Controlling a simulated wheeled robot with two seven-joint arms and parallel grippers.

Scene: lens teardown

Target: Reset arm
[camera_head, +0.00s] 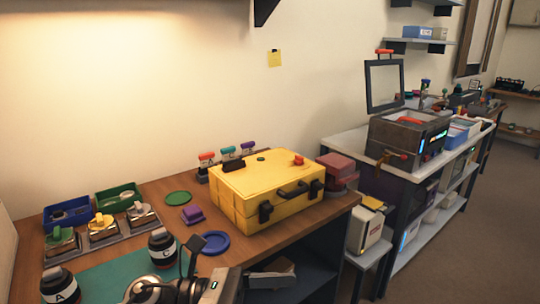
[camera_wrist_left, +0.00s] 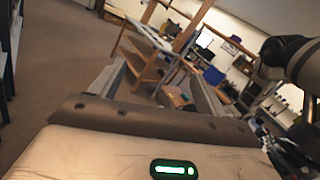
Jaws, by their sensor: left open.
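My left gripper (camera_wrist_left: 155,88) shows in the left wrist view. Its two grey fingers stand apart in front of a dark bar and a pale housing with a green light. Nothing is between the fingers except the distant room, so it is open and empty. It points away from any near work surface, toward shelves and furniture far off. In the head view, dark and pale parts of an arm of mine stick up at the bottom edge, over the front of the desk; I cannot tell which arm.
The wooden desk (camera_head: 150,190) holds a yellow case (camera_head: 262,198), a blue dish (camera_head: 216,243), a purple block (camera_head: 193,215), black jars (camera_head: 162,248) and blue (camera_head: 66,214) and green (camera_head: 117,196) bins. A bench (camera_head: 345,139) stands right. Open floor (camera_wrist_left: 50,70) shows in the wrist view.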

